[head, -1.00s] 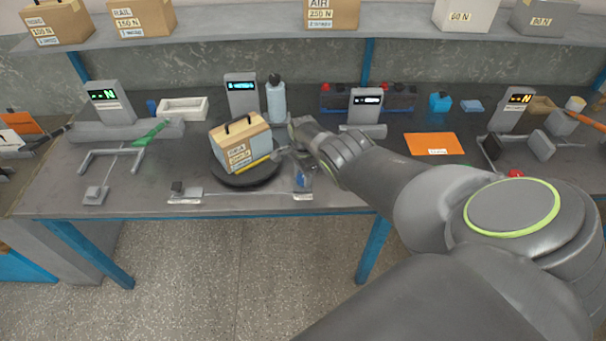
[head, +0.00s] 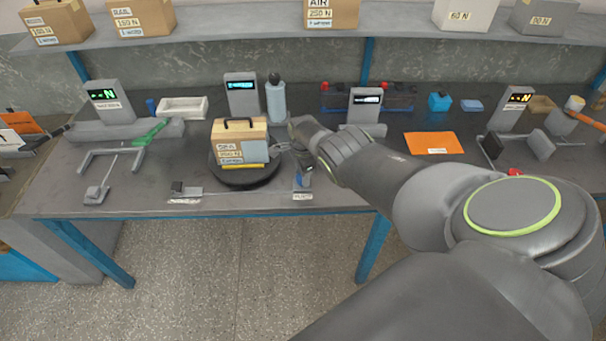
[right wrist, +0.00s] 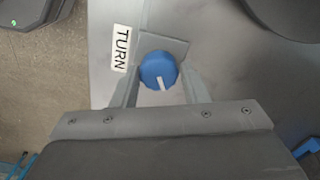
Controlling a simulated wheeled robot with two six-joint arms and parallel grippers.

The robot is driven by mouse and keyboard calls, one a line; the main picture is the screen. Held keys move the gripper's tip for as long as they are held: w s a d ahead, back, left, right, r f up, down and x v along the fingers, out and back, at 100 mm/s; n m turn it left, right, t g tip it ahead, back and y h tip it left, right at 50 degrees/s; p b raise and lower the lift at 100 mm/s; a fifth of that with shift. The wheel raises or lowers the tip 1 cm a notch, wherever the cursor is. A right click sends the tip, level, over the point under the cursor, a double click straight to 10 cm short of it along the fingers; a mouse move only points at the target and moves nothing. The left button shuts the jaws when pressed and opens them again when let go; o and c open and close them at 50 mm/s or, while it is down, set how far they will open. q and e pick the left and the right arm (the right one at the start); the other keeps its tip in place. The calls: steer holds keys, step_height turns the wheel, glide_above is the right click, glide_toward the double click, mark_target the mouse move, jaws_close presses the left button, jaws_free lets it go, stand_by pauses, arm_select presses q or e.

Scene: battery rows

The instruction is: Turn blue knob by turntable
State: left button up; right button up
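The blue knob (right wrist: 158,66) sits between the two fingers of my right gripper (right wrist: 160,80) in the right wrist view, with the fingers at its two sides. Its white mark points down toward my wrist. A white TURN label (right wrist: 121,48) is beside it. In the head view the knob (head: 304,181) is small and partly hidden by my right gripper. The black round turntable (head: 246,184) is left of the knob and carries a tan box (head: 229,135) with a black handle, its labelled face toward the front. My left gripper is not in view.
A grey display (head: 241,94) and a grey-blue bottle (head: 277,102) stand behind the turntable. A small grey block (head: 187,191) lies at the front edge. An orange sheet (head: 433,143) lies to the right. Boxes line the shelf above.

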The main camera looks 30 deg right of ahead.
steer(key=o, duration=0.3)
step_height(320, 180, up, 7)
steer(key=p, duration=0.6)
steer(key=shift+f, duration=0.15)
steer(key=shift+r+p, duration=0.3)
steer(key=shift+r, duration=5.05)
